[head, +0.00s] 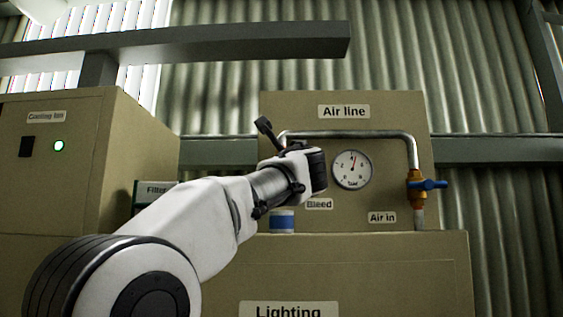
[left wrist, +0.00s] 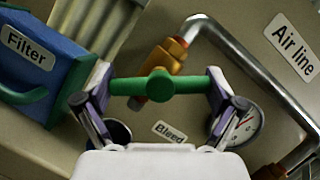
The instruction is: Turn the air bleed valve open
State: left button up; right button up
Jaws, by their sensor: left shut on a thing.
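The bleed valve shows in the left wrist view as a green bar handle (left wrist: 159,85) with a round hub, in front of a brass body (left wrist: 167,55) on the bent metal pipe. My left gripper (left wrist: 158,88) is shut on the handle, one finger at each end of the bar. In the head view my left gripper (head: 296,160) is in front of the panel above the Bleed label (head: 319,204), and it hides the valve. The handle lies at a slant to the brass body. My right gripper is in neither view.
The Air line panel (head: 400,112) carries a pipe (head: 350,134), a round gauge (head: 352,169) and a blue-handled Air in valve (head: 428,185) at right. A blue and white cup (head: 282,221) stands below my gripper. A blue Filter box (left wrist: 35,65) is close at left.

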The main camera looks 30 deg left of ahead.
pick_arm(q)
jog(key=n+g, duration=0.1)
jog(key=n, duration=0.1)
jog(key=n+p, duration=0.1)
jog(key=shift+r+n+g+y, duration=0.2)
jog(key=shift+n+g+y, duration=0.2)
jog(key=n+g+p, duration=0.1)
jog(key=n+p, duration=0.1)
jog(key=n, duration=0.2)
jog(key=shift+g, duration=0.3)
jog(key=n+p, duration=0.1)
jog(key=n, duration=0.1)
jog(key=n+g+h+p, duration=0.1)
jog(key=n, duration=0.1)
jog(key=shift+f, duration=0.3)
jog(key=shift+f+n+g, duration=0.1)
jog(key=shift+n+g, duration=0.2)
jog(key=shift+n, duration=0.2)
jog(key=shift+f, duration=0.15)
jog(key=o, duration=0.8)
jog(key=shift+s, duration=0.2)
